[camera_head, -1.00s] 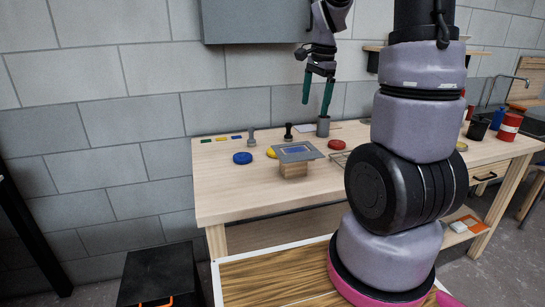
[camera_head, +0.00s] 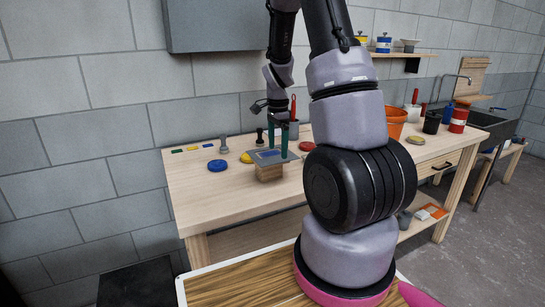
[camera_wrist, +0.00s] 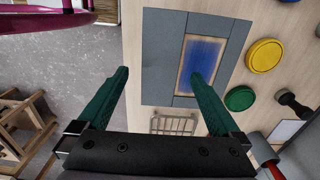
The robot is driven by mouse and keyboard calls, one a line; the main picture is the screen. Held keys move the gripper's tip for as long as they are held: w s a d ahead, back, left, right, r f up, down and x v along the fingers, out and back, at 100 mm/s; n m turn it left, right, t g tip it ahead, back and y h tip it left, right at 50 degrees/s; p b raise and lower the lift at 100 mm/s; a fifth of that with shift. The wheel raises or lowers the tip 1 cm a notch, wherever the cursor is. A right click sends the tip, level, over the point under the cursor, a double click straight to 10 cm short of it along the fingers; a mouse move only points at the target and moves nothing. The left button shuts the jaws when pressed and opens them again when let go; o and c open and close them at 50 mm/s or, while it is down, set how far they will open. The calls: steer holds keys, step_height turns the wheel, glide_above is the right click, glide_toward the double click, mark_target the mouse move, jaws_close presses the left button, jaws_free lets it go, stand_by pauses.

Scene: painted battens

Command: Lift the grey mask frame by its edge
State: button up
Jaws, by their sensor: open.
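The grey mask frame (camera_head: 253,154) is a flat plate with a blue-filled window. It lies level on a wooden block (camera_head: 268,173) on the workbench. In the wrist view the frame (camera_wrist: 157,55) is upper centre, its window edged in tan. My gripper (camera_head: 277,151) is open, with teal fingers pointing down at the frame. In the wrist view my gripper (camera_wrist: 158,76) straddles the frame's left edge: one finger is outside it, the other overlaps the plate near the window. Nothing is held. I cannot tell whether a finger touches the plate.
A blue disc (camera_head: 217,166), yellow disc (camera_head: 246,158) and stamps (camera_head: 224,145) stand to the left and behind. A green disc (camera_wrist: 240,98) and a wire rack (camera_wrist: 174,125) lie close by in the wrist view. An orange bucket (camera_head: 396,122) stands right. The front left benchtop is clear.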

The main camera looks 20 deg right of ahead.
step_height(320, 180, down, 2)
steer(key=shift+f, duration=0.2)
steer(key=c, duration=1.4)
steer(key=shift+r, duration=0.1)
